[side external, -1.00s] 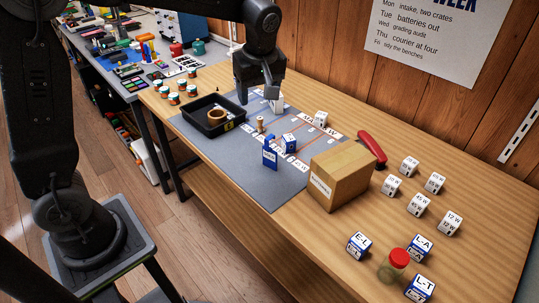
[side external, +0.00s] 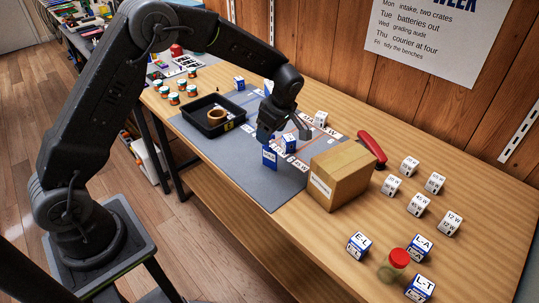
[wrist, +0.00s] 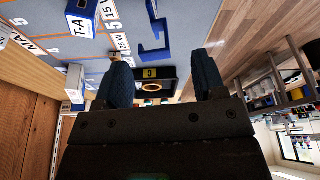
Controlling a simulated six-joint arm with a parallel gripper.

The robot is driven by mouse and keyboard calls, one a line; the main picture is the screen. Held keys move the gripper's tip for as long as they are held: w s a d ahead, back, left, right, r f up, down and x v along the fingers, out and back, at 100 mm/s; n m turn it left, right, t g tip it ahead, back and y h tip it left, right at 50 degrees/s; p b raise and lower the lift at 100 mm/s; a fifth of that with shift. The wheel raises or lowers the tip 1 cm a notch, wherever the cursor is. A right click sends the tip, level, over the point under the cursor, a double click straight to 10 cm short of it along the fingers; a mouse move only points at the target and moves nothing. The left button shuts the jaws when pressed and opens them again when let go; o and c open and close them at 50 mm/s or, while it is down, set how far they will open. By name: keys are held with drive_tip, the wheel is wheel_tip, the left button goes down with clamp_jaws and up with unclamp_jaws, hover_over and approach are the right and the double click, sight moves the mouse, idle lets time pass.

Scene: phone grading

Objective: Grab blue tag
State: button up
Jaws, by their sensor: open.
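The blue tag (side external: 269,158) stands on the grey mat, with its upper part partly hidden by my gripper in the side view. In the wrist view the tag (wrist: 154,50) shows as a blue hooked shape beyond my fingertips. My gripper (side external: 285,135) is open, with its fingers apart just above and behind the tag. In the wrist view nothing is held between the fingers of my gripper (wrist: 163,75). I cannot tell if a finger touches the tag.
A blue-and-white cube (side external: 288,142) sits close beside the tag. A cardboard box (side external: 342,175) stands to the right. A black tray (side external: 195,125) with a brown ring lies to the left. The grey mat (side external: 225,153) is clear in front left.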

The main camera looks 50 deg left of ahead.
sight(270, 153)
drive_tip(key=shift+w+x, duration=0.1)
drive_tip(key=shift+x, duration=1.3)
drive_tip(key=shift+w+x, duration=0.15)
drive_tip(key=shift+x, duration=1.2)
drive_tip(key=shift+d, duration=0.15)
drive_tip(key=shift+c, duration=0.2)
drive_tip(key=c, duration=1)
drive_tip(key=shift+o, duration=0.2)
drive_tip(key=shift+r, duration=0.15)
